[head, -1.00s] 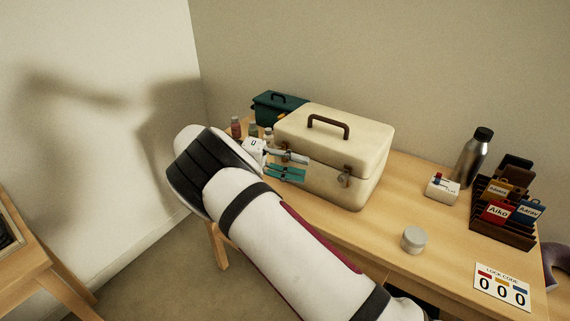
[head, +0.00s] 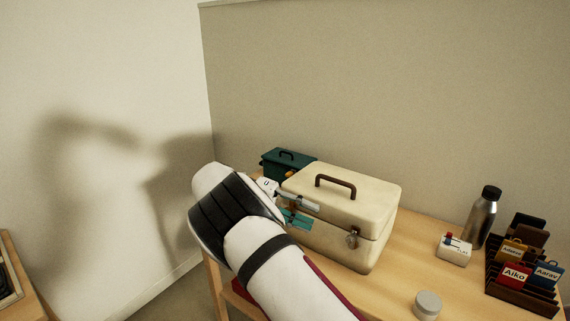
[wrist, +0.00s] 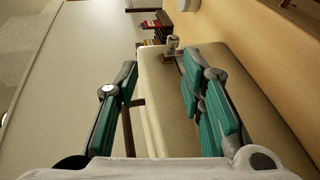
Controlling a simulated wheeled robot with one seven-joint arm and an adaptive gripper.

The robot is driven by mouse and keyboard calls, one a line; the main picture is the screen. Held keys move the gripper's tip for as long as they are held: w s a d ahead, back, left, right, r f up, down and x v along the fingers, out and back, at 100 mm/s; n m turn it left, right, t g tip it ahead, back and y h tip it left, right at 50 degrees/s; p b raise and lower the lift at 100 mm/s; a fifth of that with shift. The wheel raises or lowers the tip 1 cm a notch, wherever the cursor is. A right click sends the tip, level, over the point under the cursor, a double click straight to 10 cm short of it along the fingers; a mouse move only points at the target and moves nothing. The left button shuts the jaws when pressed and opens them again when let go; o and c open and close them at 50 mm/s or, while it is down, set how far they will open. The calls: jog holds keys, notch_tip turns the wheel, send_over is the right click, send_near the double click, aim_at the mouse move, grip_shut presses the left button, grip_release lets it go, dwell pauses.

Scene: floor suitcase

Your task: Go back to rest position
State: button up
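My gripper (head: 300,209) is at the left front of the cream case (head: 345,205) in the head view, with its two teal-padded fingers apart. In the wrist view my gripper (wrist: 160,108) is open, with nothing held between the fingers. The cream case (wrist: 160,105) shows between and beyond the fingers; whether a finger touches it I cannot tell. The case is closed, with a brown handle on its lid and a clasp at the front. My arm reaches up from the bottom of the head view and hides part of the table.
A dark teal box (head: 288,162) stands behind the case at the wall. To the right are a steel bottle (head: 481,217), a small white box (head: 454,250), a rack (head: 520,298) of name tags and a grey round tin (head: 428,305). Another table edge (head: 22,290) is at the far left.

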jog(key=s+d+r+n+t+y+p, duration=0.15)
jog(key=s+d+r+y+p, duration=0.25)
jog(key=s+d+r+y, duration=0.9)
jog(key=s+r+n+t+p, duration=0.1)
jog(key=s+r+t+p, duration=0.2)
jog(key=s, duration=1)
jog(key=s+r+n+t+y+p, duration=0.1)
jog(key=s+r+t+p, duration=0.2)
jog(key=s, duration=0.9)
jog(key=shift+s+d+r+t, duration=0.4)
jog(key=shift+r+t, duration=0.25)
jog(key=shift+r, duration=1.1)
